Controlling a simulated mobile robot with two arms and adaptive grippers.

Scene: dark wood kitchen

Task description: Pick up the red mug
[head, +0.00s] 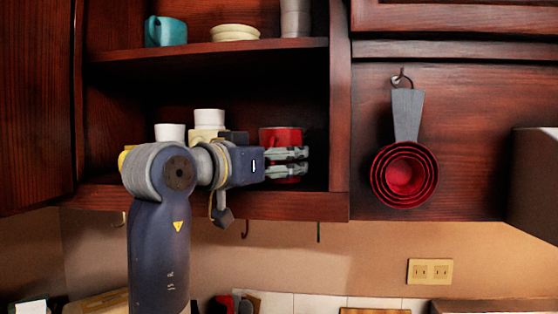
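The red mug (280,134) stands on the lower shelf of the open cabinet, near its right wall.
White cups (209,118) stand on the lower shelf (318,204) behind my arm. A teal mug (166,31) and pale bowls (235,32) sit on the upper shelf. Red measuring cups (404,175) hang to the right. The cabinet's right wall (340,120) stands close beside the gripper.

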